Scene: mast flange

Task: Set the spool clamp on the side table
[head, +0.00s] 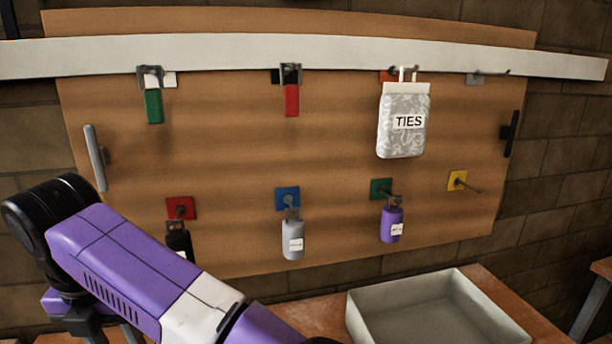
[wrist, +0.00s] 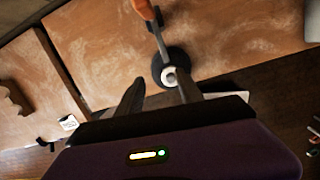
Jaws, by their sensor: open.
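In the wrist view, a tool with an orange handle (wrist: 143,8), a thin grey bar and a black round part with a pale centre (wrist: 169,74) shows at the fingertips; it may be the spool clamp, but I cannot tell for sure. My gripper (wrist: 157,90) is open, one dark finger left of the round part and one at its lower right. I cannot tell whether they touch it. In the head view my gripper is hidden below the bottom edge. A wooden tabletop corner (head: 604,268) at the right edge may be the side table.
A wooden board carries a green-handled clamp (head: 154,106), a red-handled clamp (head: 291,100), a TIES bag (head: 402,140) and hanging bottles, one grey (head: 292,232), one purple (head: 391,228). An empty-looking grey tray (head: 372,314) stands on the bench below. The yellow peg (head: 458,180) is bare.

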